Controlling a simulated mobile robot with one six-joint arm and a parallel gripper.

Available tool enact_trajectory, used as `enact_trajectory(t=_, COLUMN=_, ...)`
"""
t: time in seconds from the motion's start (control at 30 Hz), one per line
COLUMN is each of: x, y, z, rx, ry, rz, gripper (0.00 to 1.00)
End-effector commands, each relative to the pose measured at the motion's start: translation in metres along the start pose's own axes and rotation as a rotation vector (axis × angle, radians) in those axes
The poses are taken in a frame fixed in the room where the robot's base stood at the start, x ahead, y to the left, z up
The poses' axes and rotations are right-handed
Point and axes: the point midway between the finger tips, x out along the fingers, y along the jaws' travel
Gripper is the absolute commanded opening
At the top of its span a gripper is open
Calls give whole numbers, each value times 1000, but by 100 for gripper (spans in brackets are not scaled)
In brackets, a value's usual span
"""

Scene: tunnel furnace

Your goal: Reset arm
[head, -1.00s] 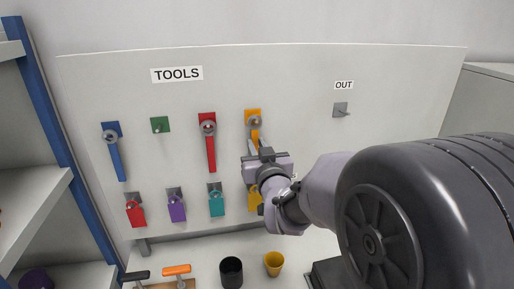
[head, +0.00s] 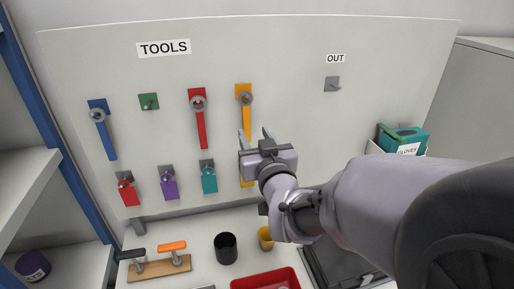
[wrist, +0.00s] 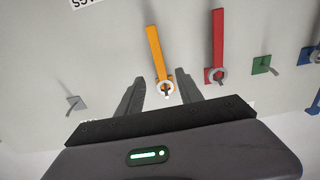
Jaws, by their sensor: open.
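My gripper (head: 257,136) is open and empty in front of the tool board (head: 290,60). Its two fingers also show apart in the wrist view (wrist: 160,90). A yellow wrench (head: 246,120) hangs on its hook just beyond the fingers, and in the wrist view the yellow wrench (wrist: 155,50) appears between and beyond them. The fingers look clear of it. My arm reaches in from the lower right and hides part of the yellow tag below the wrench.
Red (head: 201,125) and blue (head: 106,135) wrenches hang to the left. A green hook plate (head: 149,101) and the OUT hook (head: 332,84) are empty. Below are a black cup (head: 226,248), a yellow cup (head: 265,238) and a red tray (head: 265,279). A gloves box (head: 403,140) stands right.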

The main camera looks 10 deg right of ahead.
Motion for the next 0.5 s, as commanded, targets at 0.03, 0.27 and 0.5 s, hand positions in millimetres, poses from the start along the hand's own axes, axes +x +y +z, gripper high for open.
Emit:
enact_trajectory(t=0.03, x=-17, y=0, z=0, rx=0, ry=3, rz=0, gripper=43)
enact_trajectory(t=0.27, x=-68, y=0, z=10, rx=2, ry=9, rz=1, gripper=43)
enact_trajectory(t=0.5, x=-97, y=0, z=3, rx=3, ry=-3, rz=1, gripper=43)
